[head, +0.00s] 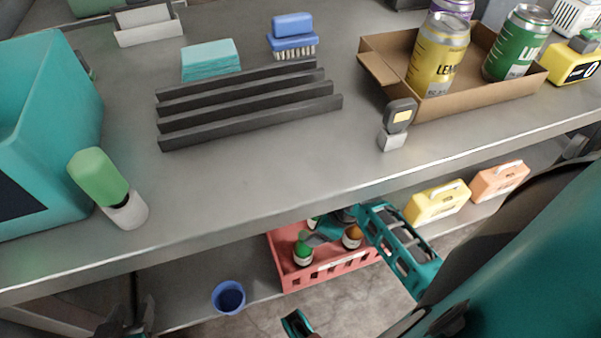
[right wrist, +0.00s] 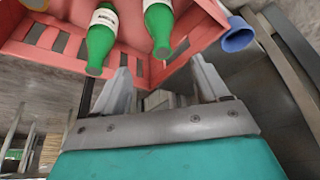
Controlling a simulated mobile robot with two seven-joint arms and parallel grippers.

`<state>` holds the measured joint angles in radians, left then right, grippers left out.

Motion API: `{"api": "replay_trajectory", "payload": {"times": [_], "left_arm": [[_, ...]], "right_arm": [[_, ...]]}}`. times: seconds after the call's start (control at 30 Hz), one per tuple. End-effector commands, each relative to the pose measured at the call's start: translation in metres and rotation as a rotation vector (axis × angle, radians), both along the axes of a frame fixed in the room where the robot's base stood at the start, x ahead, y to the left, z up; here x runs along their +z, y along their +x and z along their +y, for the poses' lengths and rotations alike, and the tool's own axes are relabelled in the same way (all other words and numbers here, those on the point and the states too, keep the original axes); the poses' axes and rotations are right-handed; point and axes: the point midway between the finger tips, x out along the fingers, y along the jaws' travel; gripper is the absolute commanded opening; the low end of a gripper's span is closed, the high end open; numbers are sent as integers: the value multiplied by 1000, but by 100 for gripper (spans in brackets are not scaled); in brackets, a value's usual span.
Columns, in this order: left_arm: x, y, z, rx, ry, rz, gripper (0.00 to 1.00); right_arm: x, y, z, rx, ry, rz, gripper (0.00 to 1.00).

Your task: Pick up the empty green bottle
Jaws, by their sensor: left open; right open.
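Green bottles with white labels stand in a red crate (head: 330,273) on the lower shelf. One green bottle (head: 303,248) shows at the crate's left side; others are partly hidden. In the right wrist view, two green bottles (right wrist: 102,35) and (right wrist: 160,28) show inside the crate, necks toward the picture's bottom. I cannot tell which bottle is empty. My right gripper (right wrist: 160,72) is open and empty at the crate, its fingers apart from both bottles. My left gripper (head: 132,312) is a dark shape at the lower left, away from the crate.
The counter (head: 270,190) overhangs the crate. A blue cup (head: 229,297) stands left of the crate. Yellow (head: 437,204) and orange (head: 499,181) cases stand to its right. On the counter are a teal bin (head: 45,130), a green-topped item (head: 97,178) and a carton with cans (head: 450,103).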

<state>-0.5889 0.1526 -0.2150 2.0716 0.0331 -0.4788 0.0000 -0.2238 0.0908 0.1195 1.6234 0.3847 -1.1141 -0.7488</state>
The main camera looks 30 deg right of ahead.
Motion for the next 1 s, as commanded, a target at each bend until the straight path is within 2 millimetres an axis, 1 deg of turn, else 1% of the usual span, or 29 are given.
{"api": "replay_trajectory", "payload": {"times": [0.03, 0.2, 0.43, 0.6, 0.7, 0.8, 1.0], "left_arm": [[-9, 0, 0, 0, 0, 1, 43], [-22, 0, 0, 1, -1, 1, 43], [-31, -1, 0, 0, -1, 3, 43], [-49, -2, 0, 0, -1, 5, 43], [-56, -3, 0, 0, 0, 7, 43], [-59, -3, 0, 0, 0, 8, 43], [-58, -3, -1, 1, -1, 9, 43]], "right_arm": [[-15, 4, 3, -1, 2, 2, 74], [-41, 13, 9, -2, 1, 0, 74], [-56, 19, 12, -1, -1, -2, 74], [-82, 27, 18, -3, 0, -2, 74], [-93, 32, 21, -3, 0, -2, 74], [-99, 34, 22, -2, -2, -2, 74], [-99, 35, 22, -2, -3, -3, 74]]}}
